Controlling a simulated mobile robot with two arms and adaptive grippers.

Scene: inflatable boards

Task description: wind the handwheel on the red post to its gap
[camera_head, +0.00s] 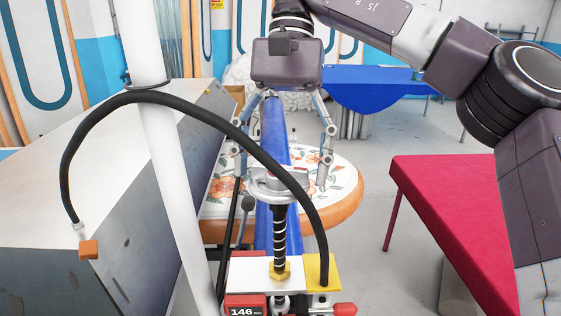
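A pale grey metal handwheel (268,184) sits on an upright black threaded spindle (280,235) in the head view. The spindle rises from a brass nut (280,271) on a white block. Below the block is a red readout (244,311) showing "146"; the rest of the post is cut off by the lower edge. My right gripper (281,178) hangs from above, pointing down. Its two fingers are spread wide on either side of the handwheel, with visible gaps, and nothing is held. My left gripper is not in view.
A black hose (178,97) arches in front of the spindle and handwheel. A white pole (166,150) stands left of it. A round floral table (345,185) and a long blue piece (272,125) lie behind. A red-topped table (445,205) stands right; open floor lies between.

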